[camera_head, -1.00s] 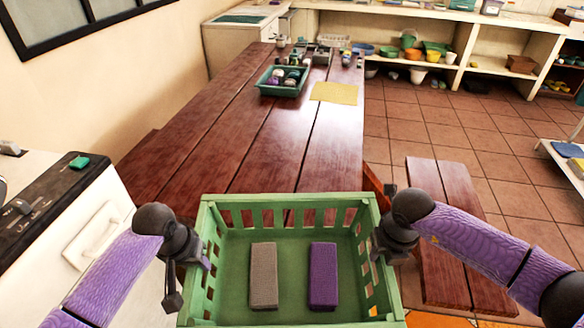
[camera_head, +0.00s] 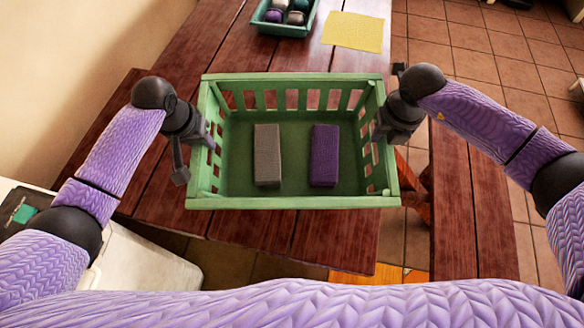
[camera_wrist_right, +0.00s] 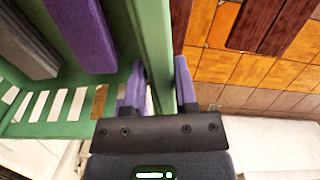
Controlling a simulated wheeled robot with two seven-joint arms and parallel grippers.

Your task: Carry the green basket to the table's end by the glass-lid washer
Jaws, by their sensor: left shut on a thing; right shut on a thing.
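The green basket (camera_head: 290,201) is level between my two grippers, over the near end of the wooden table (camera_head: 255,230). I cannot tell whether its bottom touches the tabletop. A grey block (camera_head: 267,155) and a purple block (camera_head: 325,155) lie inside it. My left gripper (camera_head: 207,138) is shut on the basket's left side. My right gripper (camera_head: 380,127) is shut on its right side; the right wrist view shows the fingers (camera_wrist_right: 158,85) on either side of the green rim (camera_wrist_right: 155,40). A white appliance (camera_head: 145,262) stands at lower left; its lid is mostly out of view.
A teal tray (camera_head: 272,27) with several round items and a yellow cloth (camera_head: 353,31) lie farther up the table. A wooden bench (camera_head: 470,200) stands along the right side. Tiled floor (camera_head: 480,60) is open beyond it. A wall (camera_head: 90,60) is at left.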

